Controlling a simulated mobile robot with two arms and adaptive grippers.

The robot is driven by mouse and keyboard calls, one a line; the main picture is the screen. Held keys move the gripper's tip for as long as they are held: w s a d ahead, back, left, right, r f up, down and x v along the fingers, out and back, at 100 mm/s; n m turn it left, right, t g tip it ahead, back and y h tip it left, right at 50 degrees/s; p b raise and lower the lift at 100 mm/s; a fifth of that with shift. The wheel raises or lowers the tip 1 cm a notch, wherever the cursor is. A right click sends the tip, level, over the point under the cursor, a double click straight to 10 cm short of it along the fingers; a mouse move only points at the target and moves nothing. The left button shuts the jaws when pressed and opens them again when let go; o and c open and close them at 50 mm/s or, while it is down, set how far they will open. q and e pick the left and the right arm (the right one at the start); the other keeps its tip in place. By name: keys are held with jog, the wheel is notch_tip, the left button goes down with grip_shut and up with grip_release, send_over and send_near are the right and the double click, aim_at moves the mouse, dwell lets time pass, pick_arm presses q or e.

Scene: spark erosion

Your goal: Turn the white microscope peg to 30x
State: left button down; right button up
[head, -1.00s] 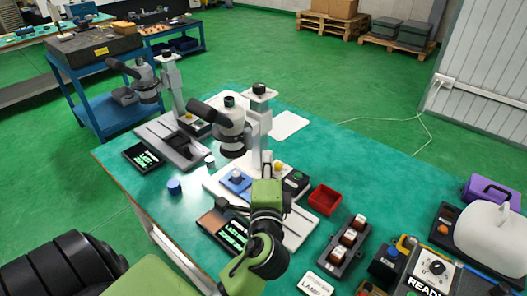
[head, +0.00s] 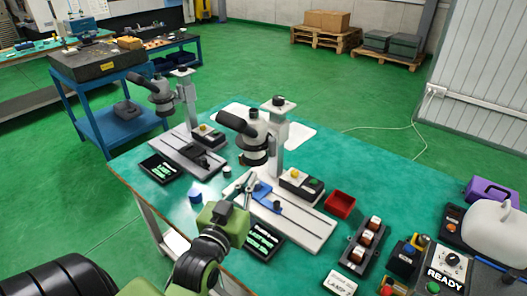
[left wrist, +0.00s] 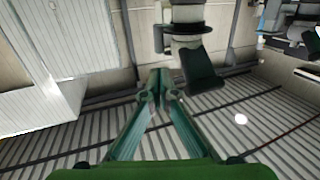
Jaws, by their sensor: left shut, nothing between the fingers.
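The nearer microscope (head: 253,150) stands on a white base plate (head: 300,226), with a black angled eyepiece and a pale column. A second, similar microscope (head: 162,102) stands farther left. I cannot make out a white peg or its 30x mark. My left gripper (head: 248,181) is shut and empty, just below the nearer microscope's head and beside the blue block (head: 263,192) on its base. In the left wrist view its fingertips (left wrist: 160,88) meet, and a microscope's dark eyepiece (left wrist: 199,68) shows just beyond them. My right gripper is not in view.
A display panel (head: 264,243) lies by my left arm, and a blue cylinder (head: 196,195) stands to its left. Bare green tabletop lies behind the red bin.

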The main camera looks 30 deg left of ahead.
aim_at(273, 146)
pick_arm(q)
jog(key=p+x, duration=0.3)
jog(key=x, duration=0.9)
jog(key=shift+w, duration=0.15)
jog(key=shift+w+a+p, duration=0.1)
jog(key=shift+w+p, duration=0.25)
jog(key=shift+w, duration=0.05)
jog(key=shift+w, duration=0.8)
jog(key=shift+s+f, duration=0.1)
